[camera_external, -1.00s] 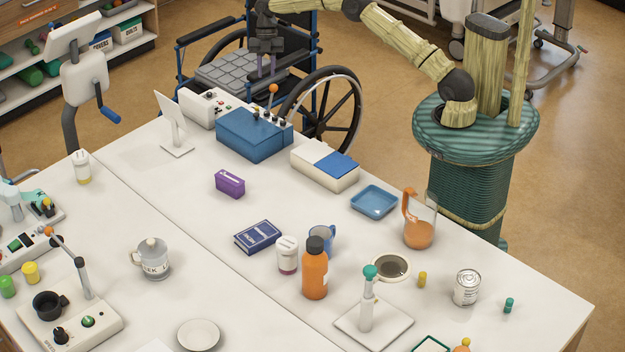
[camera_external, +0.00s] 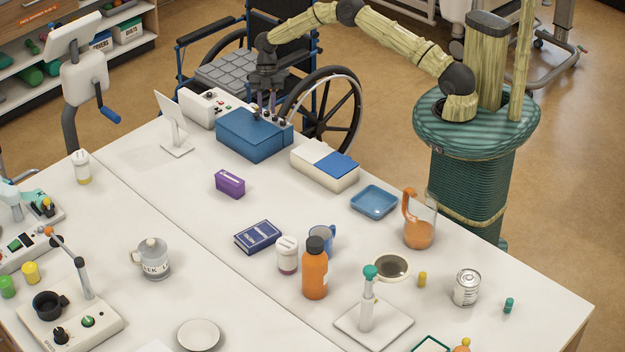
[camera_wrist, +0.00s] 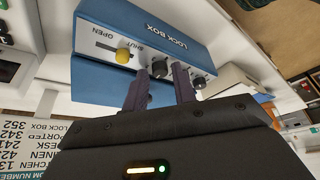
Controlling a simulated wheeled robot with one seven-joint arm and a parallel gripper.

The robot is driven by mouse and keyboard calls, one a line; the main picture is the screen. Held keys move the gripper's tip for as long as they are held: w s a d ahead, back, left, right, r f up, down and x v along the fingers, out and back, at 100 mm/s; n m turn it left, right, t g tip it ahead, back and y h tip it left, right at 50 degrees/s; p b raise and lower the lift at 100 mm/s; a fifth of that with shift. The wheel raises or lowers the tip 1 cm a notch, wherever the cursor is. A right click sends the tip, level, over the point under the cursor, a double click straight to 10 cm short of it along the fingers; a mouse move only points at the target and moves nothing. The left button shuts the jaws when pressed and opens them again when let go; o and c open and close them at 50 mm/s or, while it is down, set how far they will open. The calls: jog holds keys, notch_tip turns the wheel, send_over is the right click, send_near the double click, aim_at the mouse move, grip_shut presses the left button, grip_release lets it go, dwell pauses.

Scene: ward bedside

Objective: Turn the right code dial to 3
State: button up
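The blue lock box (camera_external: 252,138) stands at the far edge of the table. In the wrist view its face (camera_wrist: 150,35) appears upside down, with a yellow-knobbed slider (camera_wrist: 123,55) between the OPEN and SHUT labels. A dark dial (camera_wrist: 160,68) shows between my fingers, and another dial (camera_wrist: 199,83) sits to the right. Part of the dial row is hidden behind my right finger. My gripper (camera_wrist: 161,72) is open, pointing down over the dials, its fingers on either side of one dial; contact cannot be told. In the external view my gripper (camera_external: 265,108) hides part of the dials. Dial numbers are unreadable.
A code card (camera_wrist: 40,145) reads LOCK BOX 352. A white control box (camera_external: 205,104) stands left of the lock box, and a white box with a blue lid part (camera_external: 318,168) to its right. The wheelchair (camera_external: 325,100) is behind. A purple box (camera_external: 230,183) lies in front.

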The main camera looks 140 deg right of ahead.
grip_shut()
